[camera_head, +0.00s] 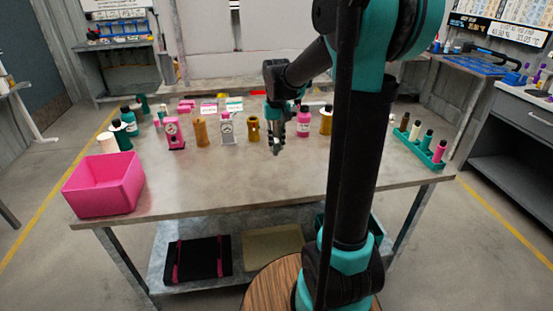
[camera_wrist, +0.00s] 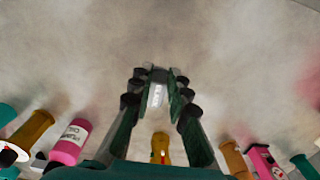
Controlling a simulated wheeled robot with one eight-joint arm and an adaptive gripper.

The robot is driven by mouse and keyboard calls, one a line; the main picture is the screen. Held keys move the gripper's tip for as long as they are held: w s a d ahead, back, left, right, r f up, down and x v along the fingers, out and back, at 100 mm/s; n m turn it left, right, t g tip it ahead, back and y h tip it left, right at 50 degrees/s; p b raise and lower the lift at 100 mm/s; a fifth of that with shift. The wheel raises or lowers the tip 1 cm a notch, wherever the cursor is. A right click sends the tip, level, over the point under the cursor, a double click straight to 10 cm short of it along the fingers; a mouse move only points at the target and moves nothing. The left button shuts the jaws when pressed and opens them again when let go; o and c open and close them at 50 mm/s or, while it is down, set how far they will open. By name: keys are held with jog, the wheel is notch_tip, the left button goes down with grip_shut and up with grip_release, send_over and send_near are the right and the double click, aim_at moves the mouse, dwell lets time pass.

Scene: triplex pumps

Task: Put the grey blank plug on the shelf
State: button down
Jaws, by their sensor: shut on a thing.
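My gripper (camera_head: 276,148) hangs over the middle of the table and points down. In the wrist view its fingertips (camera_wrist: 156,78) are closed around a small grey piece, the grey blank plug (camera_wrist: 157,95). The fingers cover its sides, and in the head view I cannot make it out. A grey lower shelf (camera_head: 240,272) runs under the tabletop, below and nearer than my gripper.
The grey tabletop (camera_head: 220,178) is clear in front. A pink bin (camera_head: 104,190) stands at its left corner. Several bottles and gauges line the back, including a pink bottle (camera_head: 303,122). A green rack (camera_head: 420,152) is at right. A black tray (camera_head: 197,260) lies on the lower shelf.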

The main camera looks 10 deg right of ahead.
aim_at(277, 152)
jog(key=shift+f, duration=3.4)
jog(key=c, duration=1.5)
grip_release()
jog(key=shift+f, duration=0.1)
jog(key=shift+o, duration=0.2)
